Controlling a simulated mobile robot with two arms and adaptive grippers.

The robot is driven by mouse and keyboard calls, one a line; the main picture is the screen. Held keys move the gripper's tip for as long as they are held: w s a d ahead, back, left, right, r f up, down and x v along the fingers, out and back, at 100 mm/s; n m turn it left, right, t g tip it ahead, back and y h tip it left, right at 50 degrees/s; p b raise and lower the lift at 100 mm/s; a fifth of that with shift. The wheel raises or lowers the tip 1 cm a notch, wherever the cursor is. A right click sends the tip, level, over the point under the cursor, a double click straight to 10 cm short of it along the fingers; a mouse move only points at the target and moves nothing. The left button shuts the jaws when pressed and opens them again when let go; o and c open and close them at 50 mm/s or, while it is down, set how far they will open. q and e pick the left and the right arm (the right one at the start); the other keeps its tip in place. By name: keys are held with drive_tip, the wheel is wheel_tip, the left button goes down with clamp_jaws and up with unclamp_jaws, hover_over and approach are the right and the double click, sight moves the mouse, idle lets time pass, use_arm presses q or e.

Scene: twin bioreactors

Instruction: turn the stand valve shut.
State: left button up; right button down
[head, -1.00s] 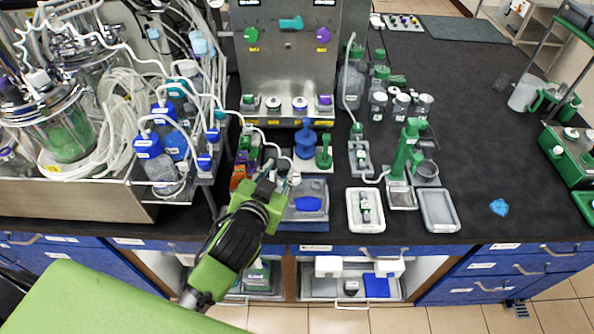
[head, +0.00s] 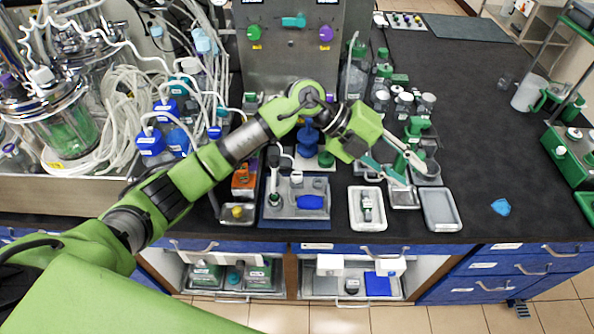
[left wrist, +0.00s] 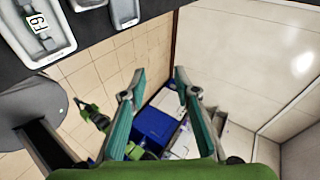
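The green stand (head: 416,130) rises from a small grey tray right of centre on the dark bench. My left gripper (head: 403,172) is in front of it and partly covers it. Its teal fingers are spread, with nothing seen between them. I cannot tell whether they touch the stand. No valve handle can be made out clearly; the arm hides the small tubing plate left of the stand. In the left wrist view the fingers (left wrist: 158,76) are apart and empty, with floor and cabinet behind. My right gripper is not seen.
A blue tray (head: 270,218) is to the left. The bench is clear around a blue scrap (head: 501,207).

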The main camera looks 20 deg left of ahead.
use_arm(q)
drive_tip(key=w+a+f+y, duration=0.2)
drive_tip(key=a+y, duration=0.1)
drive_tip(key=a, duration=0.2)
drive_tip(key=w+a+f+y, duration=0.2)
drive_tip(key=a+y, duration=0.1)
drive_tip(key=a, duration=0.3)
drive_tip(key=r+n+y, duration=0.2)
drive_tip(key=n+y, duration=0.1)
drive_tip(key=y, duration=0.3)
hover_over(297, 175)
drive_tip(key=shift+g, duration=0.3)
wheel_tip(297, 175, down, 13)
drive_tip(key=p, duration=0.4)
drive_tip(key=shift+f, duration=0.4)
clamp_jaws()
